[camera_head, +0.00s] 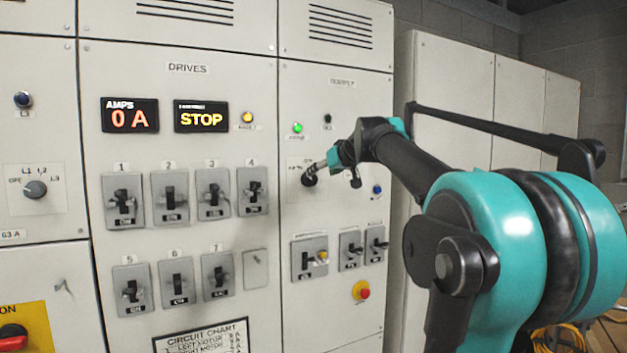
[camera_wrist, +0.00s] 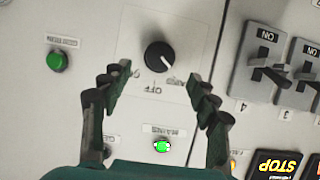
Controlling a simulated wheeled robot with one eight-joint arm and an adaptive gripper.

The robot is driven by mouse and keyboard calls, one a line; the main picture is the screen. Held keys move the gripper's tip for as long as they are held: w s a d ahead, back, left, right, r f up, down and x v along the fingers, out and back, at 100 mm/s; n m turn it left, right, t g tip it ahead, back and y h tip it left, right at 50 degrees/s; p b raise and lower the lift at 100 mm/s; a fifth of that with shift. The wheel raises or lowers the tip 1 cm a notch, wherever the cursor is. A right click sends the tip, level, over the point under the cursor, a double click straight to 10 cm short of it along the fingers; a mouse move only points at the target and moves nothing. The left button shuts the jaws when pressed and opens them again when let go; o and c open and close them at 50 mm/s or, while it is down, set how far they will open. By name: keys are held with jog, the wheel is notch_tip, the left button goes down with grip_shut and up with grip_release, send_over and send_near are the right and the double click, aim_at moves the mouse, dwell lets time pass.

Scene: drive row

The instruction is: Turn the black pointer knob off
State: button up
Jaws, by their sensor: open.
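The black pointer knob (camera_wrist: 158,55) is on a pale label plate on the cabinet front in the wrist view, which shows the panel upside down. Its white mark points down and to the right, to one side of the OFF lettering below the knob. The knob also shows in the head view (camera_head: 309,180), partly covered by my gripper. My gripper (camera_wrist: 158,78) is open, with one finger on each side and the knob beyond the fingertips. I see no finger touching it. In the head view my gripper (camera_head: 320,166) is close to the panel.
Breaker switches (camera_wrist: 268,72) stand out on the neighbouring panel. Below the knob are smaller switches (camera_head: 309,258) and a red button (camera_head: 361,290).

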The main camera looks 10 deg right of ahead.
aim_at(313, 178)
jog(key=x, duration=0.7)
jog(key=shift+w+a+f, duration=0.15)
jog(key=shift+w, duration=0.2)
jog(key=c, duration=1.1)
jog(key=shift+c, duration=0.2)
jog(key=m+y, duration=0.2)
jog(key=m, duration=0.1)
jog(key=shift+d+g, duration=0.2)
jog(key=shift+g, duration=0.1)
jog(key=m+y, duration=0.2)
jog(key=m, duration=0.1)
jog(key=shift+w+m, duration=0.1)
jog(key=shift+m, duration=0.3)
jog(key=shift+y, duration=0.4)
